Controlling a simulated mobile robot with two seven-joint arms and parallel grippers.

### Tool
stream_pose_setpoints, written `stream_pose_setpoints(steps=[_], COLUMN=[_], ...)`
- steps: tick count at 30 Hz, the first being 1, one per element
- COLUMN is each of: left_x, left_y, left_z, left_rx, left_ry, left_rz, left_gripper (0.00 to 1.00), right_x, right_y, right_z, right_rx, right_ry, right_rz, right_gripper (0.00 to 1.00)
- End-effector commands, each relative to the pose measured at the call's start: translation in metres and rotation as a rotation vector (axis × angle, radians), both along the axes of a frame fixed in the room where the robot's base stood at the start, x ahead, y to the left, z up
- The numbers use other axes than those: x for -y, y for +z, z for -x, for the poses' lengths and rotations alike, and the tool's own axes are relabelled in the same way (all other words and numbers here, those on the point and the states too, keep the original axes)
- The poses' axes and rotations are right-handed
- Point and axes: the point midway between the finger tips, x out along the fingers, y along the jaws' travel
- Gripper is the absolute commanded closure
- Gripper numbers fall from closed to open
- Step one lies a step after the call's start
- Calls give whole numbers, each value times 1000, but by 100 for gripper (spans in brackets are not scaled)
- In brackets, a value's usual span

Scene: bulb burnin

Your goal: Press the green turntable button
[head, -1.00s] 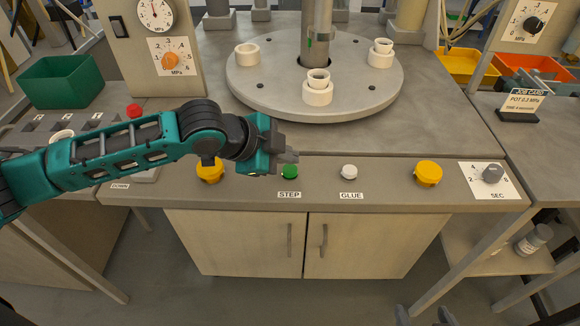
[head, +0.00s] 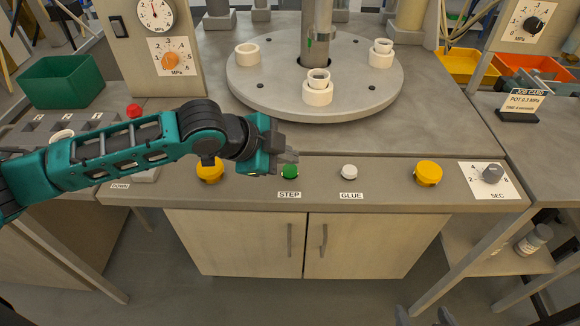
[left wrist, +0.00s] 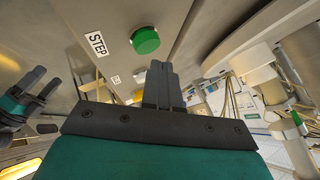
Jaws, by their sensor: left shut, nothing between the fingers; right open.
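The green STEP button (head: 289,172) sits on the front panel of the bench, with its label below it. It also shows in the left wrist view (left wrist: 145,40), just beyond the fingertips. My left gripper (head: 290,156) is shut and empty, with its tips just above and behind the button in the head view. In the left wrist view a gap shows between the tips and the button. The grey turntable (head: 290,105) behind carries several white ring-shaped parts. My right gripper (head: 424,315) shows only its fingertips at the bottom edge, apart and empty.
A white GLUE button (head: 349,172) sits right of the green one. Yellow buttons (head: 428,173) (head: 210,170) flank them, and a SEC dial (head: 492,173) is far right. A red button (head: 134,111) and a green bin (head: 61,82) are at left. The panel's front strip is otherwise clear.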

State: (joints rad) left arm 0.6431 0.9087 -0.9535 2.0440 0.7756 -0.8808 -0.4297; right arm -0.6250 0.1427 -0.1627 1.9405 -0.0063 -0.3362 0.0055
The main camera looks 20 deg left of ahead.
Motion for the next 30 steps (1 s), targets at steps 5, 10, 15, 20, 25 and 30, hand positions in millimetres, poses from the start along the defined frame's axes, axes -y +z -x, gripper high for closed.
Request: stream_pose_setpoints(steps=[5, 10, 15, 20, 25, 30], left_x=[0, 0, 0, 0, 0, 0], left_y=[-1, -7, -9, -9, -10, -12], left_z=[0, 0, 0, 0, 0, 0], left_rx=[-1, -1, 0, 0, 0, 0], left_ry=[-1, -1, 0, 0, 0, 0], left_rz=[0, 0, 0, 0, 0, 0], left_gripper=[100, 100, 100, 100, 100, 100], right_x=[0, 0, 0, 0, 0, 0], right_y=[1, 4, 3, 3, 3, 3], right_z=[0, 0, 0, 0, 0, 0], right_rx=[-1, -1, -1, -1, -1, -1], right_ry=[0, 0, 0, 0, 0, 0], right_rz=[0, 0, 0, 0, 0, 0], right_gripper=[20, 20, 20, 20, 20, 20])
